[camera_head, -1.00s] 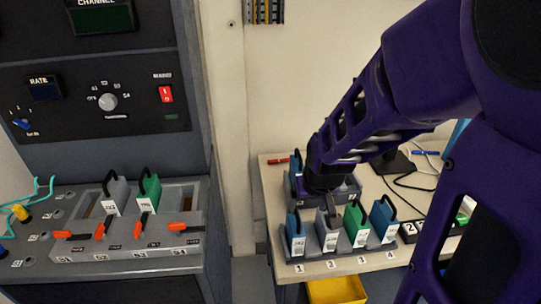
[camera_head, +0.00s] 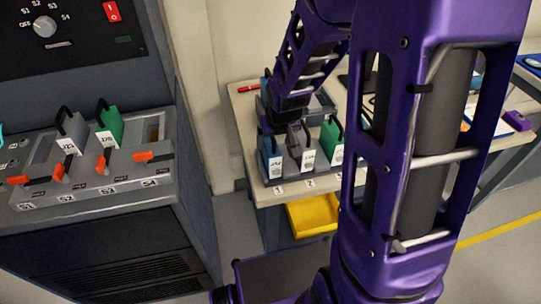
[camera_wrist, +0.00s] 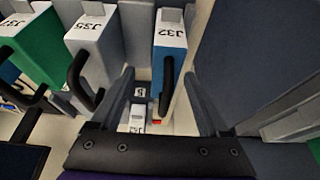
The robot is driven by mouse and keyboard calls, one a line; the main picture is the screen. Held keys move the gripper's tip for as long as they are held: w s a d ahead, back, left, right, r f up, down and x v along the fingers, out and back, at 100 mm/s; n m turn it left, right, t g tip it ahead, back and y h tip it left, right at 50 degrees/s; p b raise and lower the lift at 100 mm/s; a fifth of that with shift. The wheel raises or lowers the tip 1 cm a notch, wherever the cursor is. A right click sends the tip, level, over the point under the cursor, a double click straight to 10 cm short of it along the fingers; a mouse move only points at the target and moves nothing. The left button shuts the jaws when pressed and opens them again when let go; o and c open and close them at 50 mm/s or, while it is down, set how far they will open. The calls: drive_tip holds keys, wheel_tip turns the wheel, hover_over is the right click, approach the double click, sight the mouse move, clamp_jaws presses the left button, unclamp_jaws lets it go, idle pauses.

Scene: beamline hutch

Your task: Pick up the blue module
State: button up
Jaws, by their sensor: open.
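The nearest blue module (camera_head: 270,158) stands upright at the left end of a grey rack (camera_head: 277,180) on the table. In the wrist view a blue module (camera_wrist: 170,38) labelled J32 has a black loop handle. My gripper (camera_wrist: 160,82) is open; its fingers appear on either side of that handle, and I see no grip on it. In the head view my gripper (camera_head: 293,122) is over the rack, its fingertips hard to make out. Another blue module (camera_head: 264,88) is partly visible behind it.
A grey module (camera_head: 300,158) and a green module (camera_head: 332,142) stand to the right in the rack. My arm hides the rack's right end. A bench at left holds grey (camera_head: 72,132) and green (camera_head: 110,122) modules with orange levers. A yellow bin (camera_head: 313,215) is below the table.

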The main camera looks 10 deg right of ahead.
sight(271, 151)
drive_tip(key=f+b, duration=0.2)
drive_tip(key=f, duration=0.1)
drive_tip(key=f+b, duration=0.1)
drive_tip(key=shift+w+a+f+b, duration=0.15)
drive_tip(key=shift+w+a+b, duration=0.15)
drive_tip(key=shift+w+a, duration=0.05)
drive_tip(key=shift+w+f, duration=0.3)
drive_tip(key=shift+r, duration=0.1)
clamp_jaws()
